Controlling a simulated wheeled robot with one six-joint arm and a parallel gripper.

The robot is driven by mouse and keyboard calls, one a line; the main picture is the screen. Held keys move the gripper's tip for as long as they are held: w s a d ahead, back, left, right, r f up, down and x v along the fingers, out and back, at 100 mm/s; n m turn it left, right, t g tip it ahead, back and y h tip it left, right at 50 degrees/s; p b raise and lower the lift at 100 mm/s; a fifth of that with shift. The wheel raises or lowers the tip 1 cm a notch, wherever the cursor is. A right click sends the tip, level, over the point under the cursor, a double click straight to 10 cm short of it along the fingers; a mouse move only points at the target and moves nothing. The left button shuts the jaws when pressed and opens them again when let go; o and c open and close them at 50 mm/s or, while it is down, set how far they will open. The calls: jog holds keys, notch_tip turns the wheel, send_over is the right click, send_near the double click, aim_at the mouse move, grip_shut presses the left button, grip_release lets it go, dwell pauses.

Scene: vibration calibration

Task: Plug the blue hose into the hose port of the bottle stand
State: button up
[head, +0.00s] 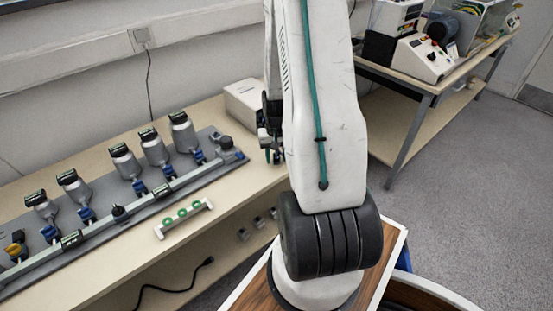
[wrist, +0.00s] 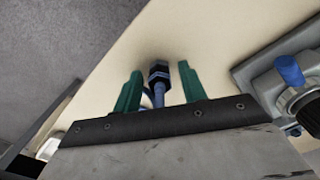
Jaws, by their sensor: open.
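My gripper (wrist: 160,82) is open, its two green fingers apart. In the wrist view, the blue hose (wrist: 159,95) with its dark hexagonal end fitting (wrist: 158,72) shows between the fingers, with a gap on each side. I cannot tell how far the hose lies below the fingertips. In the head view, my gripper (head: 271,146) is partly hidden behind my arm, over the right part of the bench, and the hose is not clear. The grey bottle stand (head: 150,207) carries several metal bottles with blue fittings. Its edge (wrist: 250,78) is right of the fingers in the wrist view, with a blue cylindrical part (wrist: 288,70). I cannot tell which part is the hose port.
The stand sits on a beige bench (head: 115,262). A small white rack (head: 183,218) with green rings stands at the front edge. A pale box (head: 245,102) is at the back, near my arm. A second table (head: 420,85) with instruments stands at the right, beyond open floor.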

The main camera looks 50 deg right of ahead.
grip_shut()
jog(key=shift+r, duration=2.5)
jog(key=shift+w, duration=0.1)
notch_tip(320, 180, up, 4)
send_over(216, 135)
jog(key=shift+r, duration=0.2)
jog(key=shift+f, duration=1.65)
jog(key=shift+f, duration=1.05)
dwell(0.9)
